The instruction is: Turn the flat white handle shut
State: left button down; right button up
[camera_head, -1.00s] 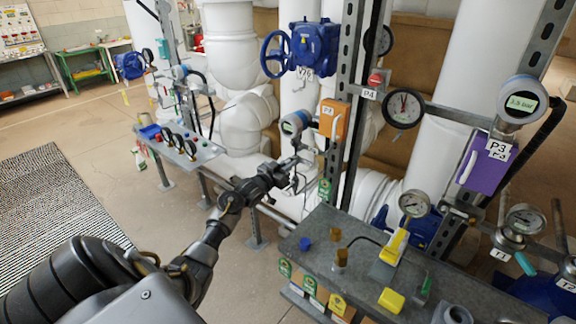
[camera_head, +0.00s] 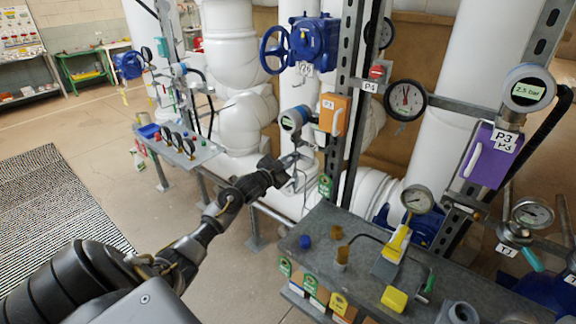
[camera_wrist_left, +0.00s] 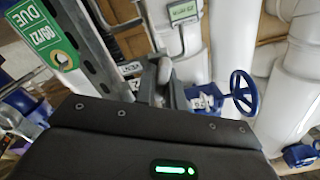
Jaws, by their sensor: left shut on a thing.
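My right gripper is not in view.
An upright steel rail (camera_head: 352,100) rises right of the gripper. A blue handwheel (camera_head: 275,50) is above.

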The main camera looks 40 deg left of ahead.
pick_arm(q)
jog(key=m+b, duration=0.1)
jog(key=m, duration=0.1)
jog(key=m+b, duration=0.1)
jog(key=m, duration=0.1)
jog(key=m+b, duration=0.1)
jog(key=m, duration=0.1)
jog(key=shift+d+f+m+b, duration=0.1)
jog(key=shift+f+m+b, duration=0.2)
jog(key=m+b, duration=0.2)
jog(key=m, duration=0.2)
jog(key=shift+b, duration=0.35)
jog(key=shift+m+b, duration=0.3)
jog(key=shift+m, duration=0.4)
jog(key=c, duration=1.5)
grip_release()
jog(key=shift+s, duration=0.1)
